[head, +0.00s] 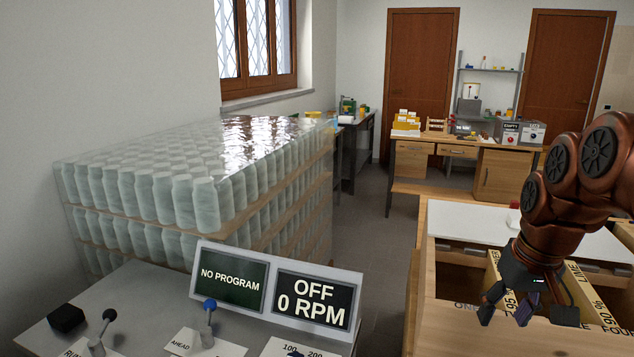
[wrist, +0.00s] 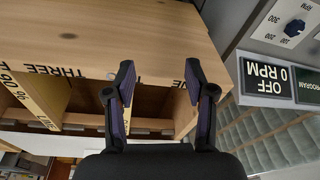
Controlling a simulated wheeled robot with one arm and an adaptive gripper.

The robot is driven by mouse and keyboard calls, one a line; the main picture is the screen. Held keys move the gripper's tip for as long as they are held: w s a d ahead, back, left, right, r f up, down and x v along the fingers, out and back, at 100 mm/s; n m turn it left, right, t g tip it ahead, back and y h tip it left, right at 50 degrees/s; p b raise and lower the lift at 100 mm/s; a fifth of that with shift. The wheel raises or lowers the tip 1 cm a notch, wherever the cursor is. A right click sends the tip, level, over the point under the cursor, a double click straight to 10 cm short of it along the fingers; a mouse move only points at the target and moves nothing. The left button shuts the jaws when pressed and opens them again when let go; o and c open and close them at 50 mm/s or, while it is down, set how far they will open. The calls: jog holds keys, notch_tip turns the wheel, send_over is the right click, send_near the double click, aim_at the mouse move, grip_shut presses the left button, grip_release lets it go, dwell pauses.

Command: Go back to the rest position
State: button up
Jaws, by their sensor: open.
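My gripper (head: 508,308) hangs at the end of my copper-coloured arm on the right of the head view, over a wooden box with compartments (head: 424,300). In the wrist view my gripper (wrist: 160,78) shows two dark fingers spread apart with nothing between them. The wooden box (wrist: 120,35) lies beyond the fingers there, with the word THREE on its edge. Labelled dividers (head: 497,280) stand inside the box. The fingers hide part of the compartments.
A control panel with levers (head: 150,310) and displays reading NO PROGRAM (head: 230,278) and OFF 0 RPM (head: 312,303) stands at the front. A wrapped pallet of bottles (head: 200,190) is behind it. A wooden desk (head: 440,165) stands farther back. The floor (head: 385,255) between is clear.

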jog(key=s+a+f+g+p, duration=0.1)
jog(key=s+a+f, duration=0.2)
jog(key=s, duration=0.4)
jog(key=s+a+f+g+p, duration=0.1)
jog(key=s+a+f, duration=0.3)
jog(key=s, duration=0.3)
jog(key=s+a+f+n+g+p, duration=0.1)
jog(key=s+a+f, duration=0.2)
jog(key=s+a, duration=0.2)
jog(key=s, duration=0.2)
jog(key=shift+s+a+f+g, duration=0.2)
jog(key=shift+s+a+g, duration=0.1)
jog(key=shift+g, duration=0.1)
jog(key=shift+c, duration=1)
jog(key=shift+d, duration=0.1)
jog(key=shift+c, duration=0.3)
